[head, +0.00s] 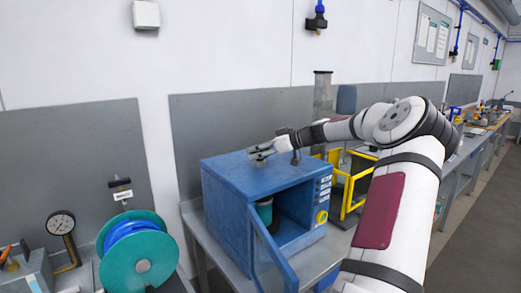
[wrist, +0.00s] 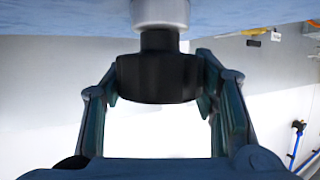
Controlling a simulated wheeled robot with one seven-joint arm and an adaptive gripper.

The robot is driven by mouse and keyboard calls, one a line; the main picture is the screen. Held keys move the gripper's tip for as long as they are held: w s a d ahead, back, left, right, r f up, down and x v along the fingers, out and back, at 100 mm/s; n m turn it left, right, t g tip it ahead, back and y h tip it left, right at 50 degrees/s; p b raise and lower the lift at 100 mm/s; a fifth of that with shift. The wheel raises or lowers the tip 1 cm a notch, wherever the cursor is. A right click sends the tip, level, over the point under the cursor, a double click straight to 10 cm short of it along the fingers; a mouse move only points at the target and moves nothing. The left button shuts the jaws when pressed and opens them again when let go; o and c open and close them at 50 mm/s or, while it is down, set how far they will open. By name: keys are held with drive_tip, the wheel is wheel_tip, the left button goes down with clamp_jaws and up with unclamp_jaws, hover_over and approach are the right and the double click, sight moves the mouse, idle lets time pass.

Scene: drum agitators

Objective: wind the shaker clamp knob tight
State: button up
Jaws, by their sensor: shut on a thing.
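The shaker is a blue box (head: 225,195) with an open front, standing on a grey bench. Its clamp knob (wrist: 158,78) is black and ribbed, on a short dark stem below a silver collar (wrist: 161,14) in the wrist view, which looks upside down. The collar meets the blue surface. My gripper (head: 260,153) is at the top of the box in the head view. In the wrist view my gripper (wrist: 158,85) has one finger on each side of the knob, shut on it. The knob is too small to make out in the head view.
The blue door (head: 272,252) hangs open at the front. A teal can (head: 264,211) stands inside the box. A yellow frame (head: 352,185) is to the right, behind my arm. A teal reel (head: 140,255) and a dial gauge (head: 61,224) are at the left.

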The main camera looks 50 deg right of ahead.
drive_tip(key=m+h, duration=0.3)
drive_tip(key=h, duration=0.1)
drive_tip(key=shift+m, duration=0.3)
drive_tip(key=m+h, duration=0.2)
drive_tip(key=m+g+h+b, duration=0.1)
drive_tip(key=m+h, duration=0.1)
drive_tip(key=shift+w+g+h, duration=0.1)
drive_tip(key=shift+g+h, duration=0.2)
drive_tip(key=shift+h, duration=0.1)
drive_tip(key=shift+r+m+g+h+b, duration=0.15)
drive_tip(key=shift+m+g+h+b, duration=1.4)
drive_tip(key=shift+m+g+h, duration=0.9)
drive_tip(key=shift+m+g+h+p, duration=0.4)
drive_tip(key=shift+m+g+h, duration=0.25)
drive_tip(key=shift+m+g, duration=1.4)
drive_tip(key=m+g, duration=0.3)
drive_tip(key=shift+d, duration=0.1)
drive_tip(key=m+g+b, duration=0.2)
drive_tip(key=m+g, duration=0.1)
drive_tip(key=shift+f+b, duration=0.3)
drive_tip(key=shift+b, duration=0.05)
drive_tip(key=m+g+y+b, duration=0.2)
drive_tip(key=m+g+b, duration=0.2)
drive_tip(key=shift+s+m+g+y+b, duration=0.25)
drive_tip(key=shift+m+g+y+b, duration=0.25)
drive_tip(key=shift+m+g+b, duration=0.15)
drive_tip(key=shift+s+r+m+g, duration=0.1)
drive_tip(key=shift+m+g, duration=0.15)
drive_tip(key=shift+g, duration=0.1)
